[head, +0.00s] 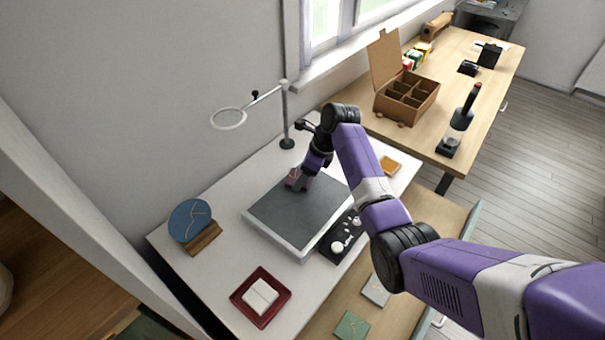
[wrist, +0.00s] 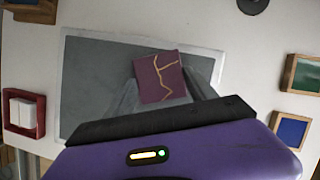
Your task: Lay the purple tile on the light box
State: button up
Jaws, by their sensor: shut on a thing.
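The purple tile (wrist: 158,70) has branching gold seams and shows its face in the wrist view. My gripper (head: 298,183) is shut on it, with a grey finger on either side of its lower part in the wrist view. In the head view the tile (head: 292,178) is a small purple patch at my fingertips, partly hidden by my gripper. The light box (head: 283,241) is a flat grey panel with a pale rim on the white table. The tile is over its far part; I cannot tell whether it touches the panel. The box's rim also shows in the wrist view (wrist: 140,40).
A ring on a post (head: 286,120) stands behind the box. A blue disc on a wooden stand (head: 203,238) is at left, a red tray (head: 240,300) with white blocks in front. A black tray (head: 330,254) with white pieces lies right beside the box. The panel looks otherwise bare.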

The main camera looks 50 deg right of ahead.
jog(key=o, duration=1.5)
jog(key=shift+f, duration=0.1)
jog(key=v, duration=1.2)
